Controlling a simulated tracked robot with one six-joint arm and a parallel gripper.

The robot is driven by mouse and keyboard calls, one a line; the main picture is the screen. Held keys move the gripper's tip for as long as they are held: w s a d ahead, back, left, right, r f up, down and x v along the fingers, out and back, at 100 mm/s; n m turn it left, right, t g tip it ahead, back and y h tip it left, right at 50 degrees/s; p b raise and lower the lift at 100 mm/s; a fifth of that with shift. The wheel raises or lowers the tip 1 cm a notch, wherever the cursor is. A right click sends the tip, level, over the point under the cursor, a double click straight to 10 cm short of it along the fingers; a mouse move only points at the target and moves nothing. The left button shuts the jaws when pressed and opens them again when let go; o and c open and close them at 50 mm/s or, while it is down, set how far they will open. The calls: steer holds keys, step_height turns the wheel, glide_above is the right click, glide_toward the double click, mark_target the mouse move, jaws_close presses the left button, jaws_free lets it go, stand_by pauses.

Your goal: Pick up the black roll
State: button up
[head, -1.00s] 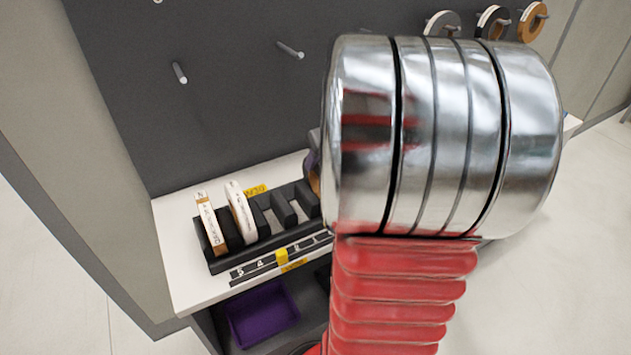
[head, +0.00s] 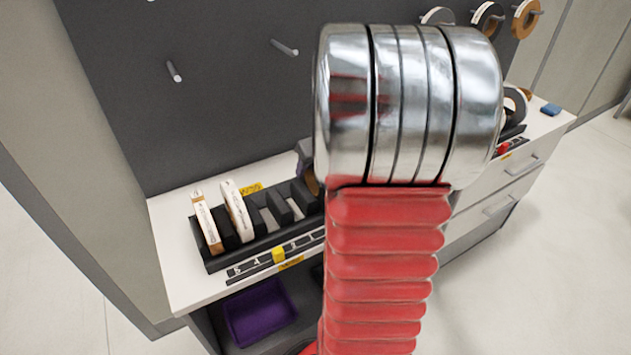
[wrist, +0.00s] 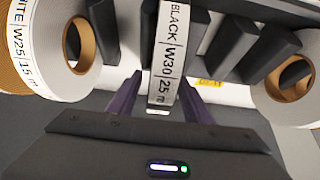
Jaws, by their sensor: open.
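In the wrist view a roll labelled "BLACK | W30 | 25 m" (wrist: 169,48) stands edge-on in a slot of the dark rack (wrist: 104,35). My gripper (wrist: 159,84) is open, its purple fingers on either side of the roll's lower end. I cannot tell whether they touch it. In the head view my arm covers this roll and most of the gripper. The same rack (head: 262,252) shows there on the white counter.
In the wrist view a white roll (wrist: 62,45) is at left and another roll (wrist: 290,85) at right. In the head view, two labelled rolls (head: 207,222) (head: 236,211) stand in the rack. Bare pegs (head: 173,71) stick out behind. A purple bin (head: 259,312) sits below.

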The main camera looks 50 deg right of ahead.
steer(key=shift+c, duration=0.2)
jaws_close()
stand_by(0.6)
